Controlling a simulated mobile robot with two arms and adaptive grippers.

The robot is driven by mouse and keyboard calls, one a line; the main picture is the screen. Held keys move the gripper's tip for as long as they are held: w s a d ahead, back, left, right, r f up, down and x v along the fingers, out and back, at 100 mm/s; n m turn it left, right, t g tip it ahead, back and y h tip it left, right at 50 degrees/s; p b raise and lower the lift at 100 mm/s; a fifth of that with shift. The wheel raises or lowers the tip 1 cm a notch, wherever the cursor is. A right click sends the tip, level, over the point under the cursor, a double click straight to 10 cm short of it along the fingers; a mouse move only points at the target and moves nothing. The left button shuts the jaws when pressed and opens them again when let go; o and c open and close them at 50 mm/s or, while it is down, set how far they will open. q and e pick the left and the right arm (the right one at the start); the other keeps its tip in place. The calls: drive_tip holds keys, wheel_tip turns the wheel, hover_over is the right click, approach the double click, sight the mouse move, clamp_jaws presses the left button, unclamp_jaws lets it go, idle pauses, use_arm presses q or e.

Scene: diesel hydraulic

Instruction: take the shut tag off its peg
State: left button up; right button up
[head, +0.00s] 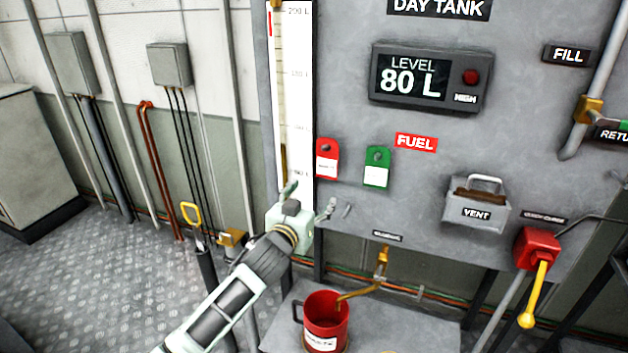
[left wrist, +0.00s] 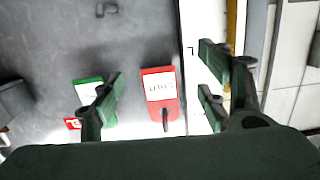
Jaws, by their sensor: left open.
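The red tag (head: 327,160), which I take as the shut tag, hangs on the grey tank panel beside the white level scale. A green tag (head: 377,168) hangs to its right. My left gripper (head: 308,200) is open and empty, below the red tag in the head view. In the left wrist view the red tag (left wrist: 161,86) appears between the spread fingers of my left gripper (left wrist: 160,88), with a white label. The green tag (left wrist: 88,92) is partly behind one finger there. I cannot tell how far the fingers are from the panel. My right gripper is out of view.
The white level scale (head: 293,90) is just left of the red tag. A vent box (head: 477,212) and a red valve with a yellow handle (head: 537,250) are on the right. A red mug (head: 325,318) stands below, under a brass tap (head: 382,262).

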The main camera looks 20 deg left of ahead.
use_arm(q)
drive_tip(key=t, duration=0.1)
approach(327, 159)
drive_tip(key=w+p, duration=0.1)
drive_tip(key=w, duration=0.5)
drive_tip(key=shift+w+f+p, duration=0.15)
drive_tip(key=shift+w+p, duration=0.15)
drive_tip(key=shift+w, duration=0.55)
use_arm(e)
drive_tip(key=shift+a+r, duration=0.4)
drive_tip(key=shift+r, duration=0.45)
use_arm(q)
drive_tip(key=shift+c, duration=0.4)
drive_tip(key=c, duration=1.1)
